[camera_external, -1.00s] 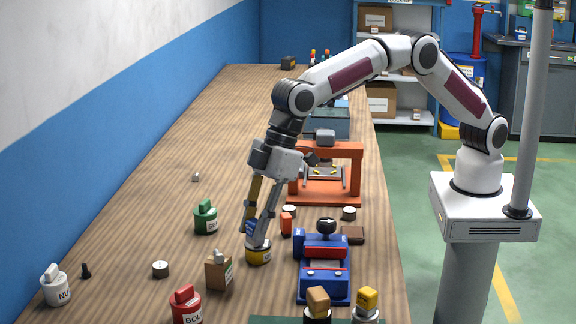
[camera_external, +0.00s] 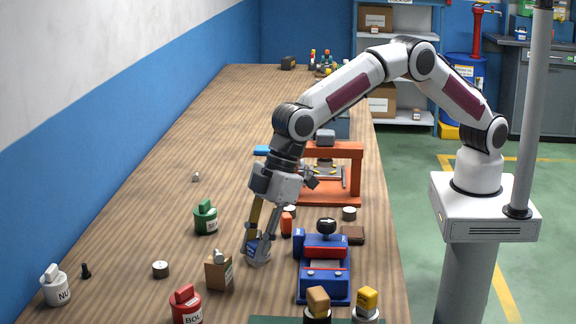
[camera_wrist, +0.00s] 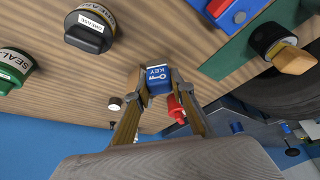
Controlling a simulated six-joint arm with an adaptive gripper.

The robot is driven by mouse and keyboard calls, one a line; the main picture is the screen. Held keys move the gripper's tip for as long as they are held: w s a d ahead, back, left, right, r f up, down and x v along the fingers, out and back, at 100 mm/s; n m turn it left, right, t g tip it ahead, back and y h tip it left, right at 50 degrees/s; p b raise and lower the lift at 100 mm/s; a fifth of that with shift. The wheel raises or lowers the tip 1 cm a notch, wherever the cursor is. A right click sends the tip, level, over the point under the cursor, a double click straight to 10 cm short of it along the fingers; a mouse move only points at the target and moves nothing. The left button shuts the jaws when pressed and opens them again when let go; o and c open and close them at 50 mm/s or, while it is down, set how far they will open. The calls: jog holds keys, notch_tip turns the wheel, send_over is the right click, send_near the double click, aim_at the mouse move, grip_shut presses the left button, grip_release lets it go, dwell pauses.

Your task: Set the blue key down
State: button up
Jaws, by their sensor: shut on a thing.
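The blue key block (camera_wrist: 158,80), labelled KEY, is between the two fingertips of my gripper (camera_wrist: 157,90) in the wrist view. In the external view, my gripper (camera_external: 257,247) points down on the near part of the bench, shut on the blue key (camera_external: 257,249). The key is low over the wooden bench top (camera_external: 170,190), left of the blue and red vise. I cannot tell whether its underside touches the wood. The fingers hide part of it.
The blue vise (camera_external: 322,265) is close on the right, the orange press (camera_external: 330,175) behind.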

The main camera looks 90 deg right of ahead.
aim_at(256, 266)
jog(key=shift+f, duration=0.1)
jog(key=shift+f, duration=2.45)
jog(key=shift+f, duration=0.1)
jog(key=o, duration=1.1)
jog(key=shift+v, duration=6.15)
jog(key=shift+w, duration=0.1)
